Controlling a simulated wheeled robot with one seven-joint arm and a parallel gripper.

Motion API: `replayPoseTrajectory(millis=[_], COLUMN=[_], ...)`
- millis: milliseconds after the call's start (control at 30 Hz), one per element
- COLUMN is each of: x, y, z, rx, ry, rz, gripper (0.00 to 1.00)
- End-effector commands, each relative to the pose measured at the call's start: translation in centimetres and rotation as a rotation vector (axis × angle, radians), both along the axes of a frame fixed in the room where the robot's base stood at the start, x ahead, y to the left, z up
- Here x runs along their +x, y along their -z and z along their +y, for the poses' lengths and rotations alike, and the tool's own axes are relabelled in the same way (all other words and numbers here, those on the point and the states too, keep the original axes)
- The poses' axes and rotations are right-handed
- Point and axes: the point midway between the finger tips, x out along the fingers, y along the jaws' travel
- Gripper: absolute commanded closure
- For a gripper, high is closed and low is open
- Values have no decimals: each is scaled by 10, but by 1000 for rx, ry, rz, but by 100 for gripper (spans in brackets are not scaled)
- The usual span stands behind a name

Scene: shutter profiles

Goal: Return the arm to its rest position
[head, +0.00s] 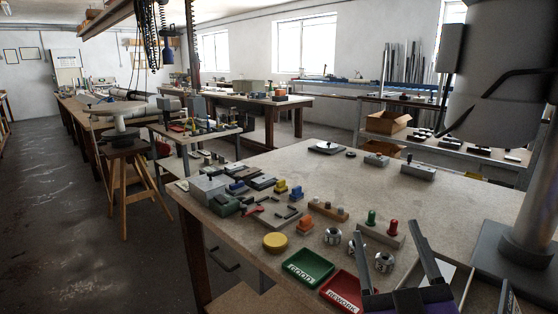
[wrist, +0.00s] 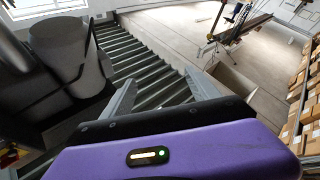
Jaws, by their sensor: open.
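My gripper (head: 387,232) shows at the bottom right of the head view, over the right front part of the workbench (head: 290,158). Its two grey fingers stand apart with nothing between them, and part of its purple body shows below. In the wrist view my gripper (wrist: 160,86) is also open and empty. Beyond its fingers are a ribbed grey surface and the floor, with no object near the fingertips.
A green tray (head: 306,269) and a red tray (head: 345,291) lie at the bench's front edge, left of my gripper. Metal round parts (head: 383,262) and a block with red and green pegs (head: 381,233) are close by. Boxed shelves (wrist: 306,110) stand at the wrist view's right.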

Motion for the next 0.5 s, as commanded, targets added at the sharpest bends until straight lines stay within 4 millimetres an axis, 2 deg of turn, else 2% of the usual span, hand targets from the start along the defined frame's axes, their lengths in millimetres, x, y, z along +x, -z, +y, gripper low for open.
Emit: replayPoseTrajectory(millis=[33, 200, 500], x=[-12, -54, -138], y=[13, 49, 104], z=[1, 5, 2], rx=[-15, -25, 38], ry=[-27, -117, -223], rz=[13, 42, 144], gripper=[31, 31, 31])
